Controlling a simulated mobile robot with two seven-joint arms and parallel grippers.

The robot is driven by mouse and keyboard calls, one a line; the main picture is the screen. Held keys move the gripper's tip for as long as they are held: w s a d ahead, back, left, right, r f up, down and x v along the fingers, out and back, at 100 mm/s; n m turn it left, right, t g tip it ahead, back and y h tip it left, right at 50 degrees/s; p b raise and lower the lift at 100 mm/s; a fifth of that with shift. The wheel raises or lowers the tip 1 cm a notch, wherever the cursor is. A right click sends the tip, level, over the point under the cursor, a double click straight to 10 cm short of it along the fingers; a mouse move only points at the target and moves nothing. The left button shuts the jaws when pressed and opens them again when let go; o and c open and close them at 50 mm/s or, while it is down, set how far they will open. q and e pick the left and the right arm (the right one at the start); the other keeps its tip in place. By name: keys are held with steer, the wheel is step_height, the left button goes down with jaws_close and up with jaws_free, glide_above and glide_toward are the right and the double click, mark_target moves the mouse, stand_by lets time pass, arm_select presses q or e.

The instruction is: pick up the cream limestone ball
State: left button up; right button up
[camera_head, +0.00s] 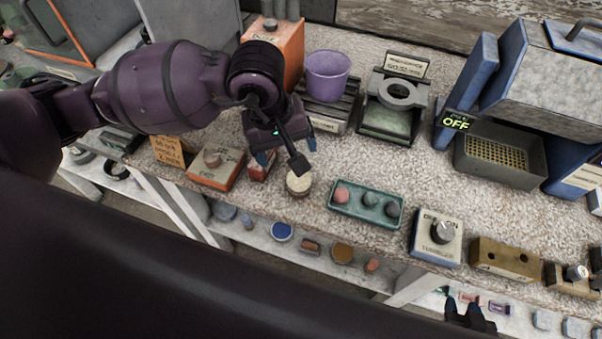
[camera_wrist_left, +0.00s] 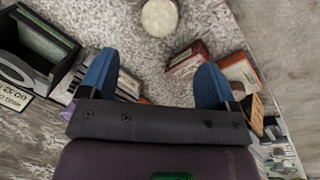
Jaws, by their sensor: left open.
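The cream limestone ball (camera_head: 299,183) rests near the front edge of the speckled counter, left of a green tray. It also shows at the top of the left wrist view (camera_wrist_left: 159,17), beyond the fingertips. My left gripper (camera_head: 284,160) is open and empty, just behind and above the ball, not around it. In the left wrist view its blue fingers (camera_wrist_left: 155,85) are spread wide, with only counter between them. My right gripper (camera_head: 468,318) shows as dark fingers at the bottom edge, far from the ball; its opening is unclear.
The green tray (camera_head: 367,204) holds a pink ball and two darker ones. A small red box (camera_head: 262,166) and an orange-sided box (camera_head: 216,168) stand left of the ball. A purple cup (camera_head: 327,75) is behind. A dial box (camera_head: 436,238) stands right; a lower shelf lies below the front edge.

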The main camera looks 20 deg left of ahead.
mark_target(293, 174)
arm_select(q)
steer(key=f, duration=0.3)
steer(key=shift+w+d+f, duration=0.1)
steer(key=shift+d+f, duration=0.25)
steer(key=shift+f, duration=0.05)
steer(key=shift+w+d+f, duration=0.1)
steer(key=shift+d+f, duration=0.05)
steer(key=shift+f, duration=0.6)
steer(key=f, duration=0.3)
steer(key=shift+w+d+f, duration=0.15)
steer(key=shift+w+d, duration=0.05)
steer(key=shift+d, duration=0.1)
steer(key=shift+w+d+f, duration=0.1)
steer(key=shift+f, duration=0.45)
steer(key=c, duration=1)
steer(key=shift+c, duration=0.4)
